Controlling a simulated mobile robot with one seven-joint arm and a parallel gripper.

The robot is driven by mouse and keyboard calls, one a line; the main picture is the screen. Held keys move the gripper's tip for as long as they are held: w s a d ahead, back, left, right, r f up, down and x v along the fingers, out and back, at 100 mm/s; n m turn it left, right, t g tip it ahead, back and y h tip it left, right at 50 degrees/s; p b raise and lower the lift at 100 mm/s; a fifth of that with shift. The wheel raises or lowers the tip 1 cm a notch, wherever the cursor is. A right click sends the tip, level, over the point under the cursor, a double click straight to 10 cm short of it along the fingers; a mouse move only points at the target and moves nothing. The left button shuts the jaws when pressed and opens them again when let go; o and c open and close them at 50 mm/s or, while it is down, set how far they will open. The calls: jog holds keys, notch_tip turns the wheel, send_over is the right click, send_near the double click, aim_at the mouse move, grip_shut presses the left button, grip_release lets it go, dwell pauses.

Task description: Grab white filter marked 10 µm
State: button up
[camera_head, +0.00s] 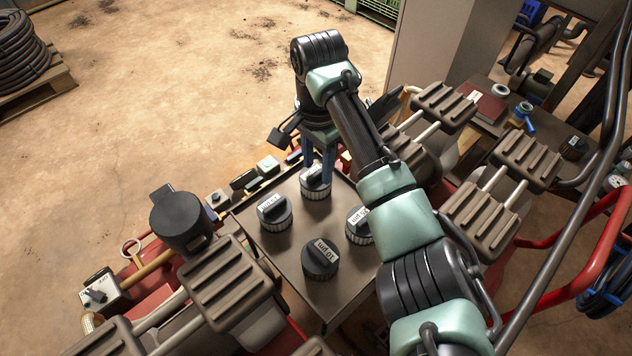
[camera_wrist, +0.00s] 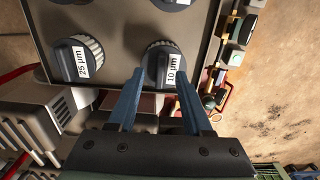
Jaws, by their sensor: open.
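The white filter marked 10 µm (camera_wrist: 168,65) has a dark top with a white label and a pale ribbed side. It stands on a metal tray in the wrist view; in the head view it is the filter (camera_head: 315,186) at the tray's far corner, partly hidden by my fingers. My gripper (camera_wrist: 161,73) is open, its blue fingers reaching to either side of this filter's near part. I cannot tell whether they touch it. In the head view my gripper (camera_head: 319,168) comes down from above onto it.
A pale-sided filter marked 25 µm (camera_wrist: 78,60) stands left of it. The tray (camera_head: 300,288) also holds a dark filter (camera_head: 320,258) and another labelled filter (camera_head: 274,212). Small fittings (camera_head: 268,165) line the tray's far edge. Ribbed brown blocks (camera_head: 228,282) flank the tray.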

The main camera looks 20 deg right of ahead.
jog(key=shift+f, duration=0.65)
grip_shut()
jog(key=shift+r, duration=0.1)
